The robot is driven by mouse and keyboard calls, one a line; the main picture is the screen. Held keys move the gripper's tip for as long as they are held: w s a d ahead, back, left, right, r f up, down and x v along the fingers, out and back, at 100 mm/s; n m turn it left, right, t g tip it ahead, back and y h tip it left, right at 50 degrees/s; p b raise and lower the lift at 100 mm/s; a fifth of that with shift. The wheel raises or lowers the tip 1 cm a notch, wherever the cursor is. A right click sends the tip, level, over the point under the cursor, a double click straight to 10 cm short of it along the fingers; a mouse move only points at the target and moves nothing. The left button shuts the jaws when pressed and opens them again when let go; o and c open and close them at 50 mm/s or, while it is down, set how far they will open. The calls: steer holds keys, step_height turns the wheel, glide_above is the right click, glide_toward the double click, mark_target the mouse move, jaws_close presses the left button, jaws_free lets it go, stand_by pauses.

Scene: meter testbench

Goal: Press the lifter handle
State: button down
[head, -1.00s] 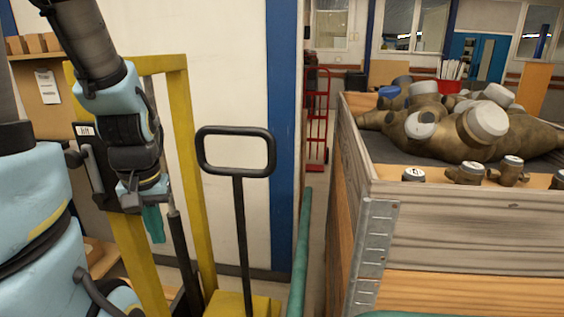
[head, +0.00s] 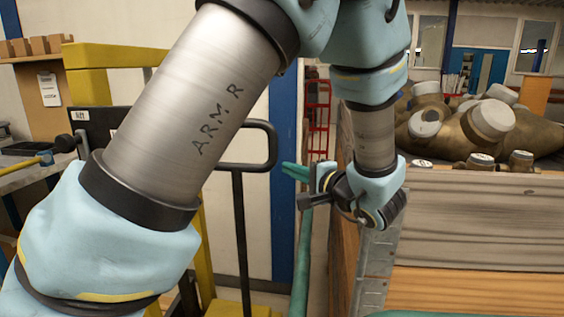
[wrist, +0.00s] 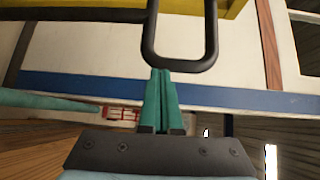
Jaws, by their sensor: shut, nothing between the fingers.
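The lifter handle is a black rounded loop (head: 273,145) on a thin upright black post (head: 238,235), above a yellow base (head: 240,308). My arm hides the loop's left part in the head view. My gripper (head: 287,170) has teal fingers and is just right of the loop's lower right corner, pointing left. In the wrist view my gripper (wrist: 161,72) is shut and empty, its fingertips at the near bar of the loop (wrist: 180,63). I cannot tell whether they touch it.
A wooden crate (head: 460,215) holding meters and brass-coloured fittings (head: 470,125) stands close at the right, beside my wrist. A yellow frame (head: 88,75) stands at the left. A red hand truck (head: 317,110) and a blue post (head: 283,230) are behind.

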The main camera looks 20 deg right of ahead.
steer(key=d, duration=0.1)
steer(key=d+h, duration=0.1)
steer(key=s+d+t, duration=0.1)
steer(key=shift+s+r+m, duration=0.1)
steer(key=shift+r+m, duration=0.2)
steer(key=shift+r, duration=0.1)
steer(key=p+x, duration=0.2)
steer(key=x, duration=0.8)
steer(key=shift+p, duration=0.4)
steer(key=shift+f, duration=0.1)
